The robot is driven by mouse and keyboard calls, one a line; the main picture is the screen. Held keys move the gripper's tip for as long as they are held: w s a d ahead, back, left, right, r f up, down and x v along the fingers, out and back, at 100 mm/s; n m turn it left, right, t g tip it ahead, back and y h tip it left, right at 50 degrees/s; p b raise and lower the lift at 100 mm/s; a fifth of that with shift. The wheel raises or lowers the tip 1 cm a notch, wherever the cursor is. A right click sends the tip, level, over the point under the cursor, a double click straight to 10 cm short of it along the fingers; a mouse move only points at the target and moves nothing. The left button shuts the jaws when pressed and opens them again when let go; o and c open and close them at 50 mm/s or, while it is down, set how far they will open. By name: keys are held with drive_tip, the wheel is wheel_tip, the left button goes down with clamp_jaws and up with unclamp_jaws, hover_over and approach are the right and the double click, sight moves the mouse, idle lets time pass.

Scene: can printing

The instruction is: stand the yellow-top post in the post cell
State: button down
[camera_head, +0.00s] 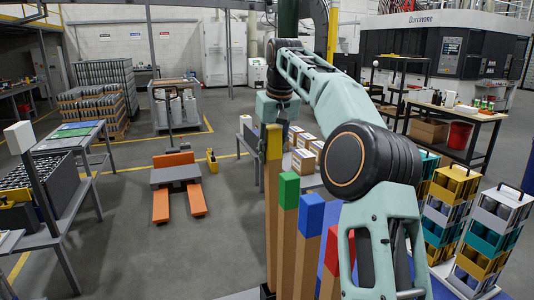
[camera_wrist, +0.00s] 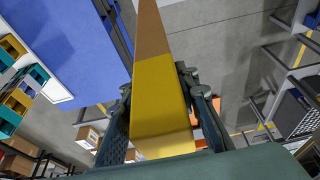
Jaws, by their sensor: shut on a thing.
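The yellow-top post (camera_head: 273,142) is a tall square brown post with a yellow cap. It stands about upright in the head view, its cap higher in the picture than its neighbours. My gripper (camera_head: 271,118) is shut on its yellow cap from above. In the wrist view the yellow cap (camera_wrist: 160,95) sits between the two fingers of my gripper (camera_wrist: 155,85), with the brown shaft running away from the camera. A dark edge (camera_head: 265,291) shows near the post's lower end; I cannot tell whether this is the post cell or whether the post is seated.
A green-top post (camera_head: 288,190), a blue-top post (camera_head: 310,215) and a red-top post (camera_head: 332,250) stand close on the right of the held post. Colourful can carriers (camera_head: 480,225) are further right. A table with boxes (camera_head: 303,163) is behind. Open floor lies left.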

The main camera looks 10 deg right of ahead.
sight(273, 177)
drive_tip(key=shift+s+f, duration=0.2)
drive_tip(key=shift+f, duration=1.05)
wheel_tip(273, 177, down, 4)
drive_tip(key=b, duration=0.3)
drive_tip(key=shift+s+d+f, duration=0.1)
drive_tip(key=shift+s+f, duration=0.05)
drive_tip(key=shift+s+f+b, duration=0.15)
drive_tip(key=shift+f+b, duration=0.05)
drive_tip(key=shift+b, duration=0.1)
drive_tip(key=shift+w+f+b, duration=0.35)
drive_tip(key=shift+w+f, duration=0.45)
drive_tip(key=shift+w, duration=0.25)
drive_tip(key=shift+s+r, duration=0.55)
drive_tip(key=shift+s, duration=0.05)
drive_tip(key=shift+w+f, duration=0.1)
drive_tip(key=shift+w, duration=0.2)
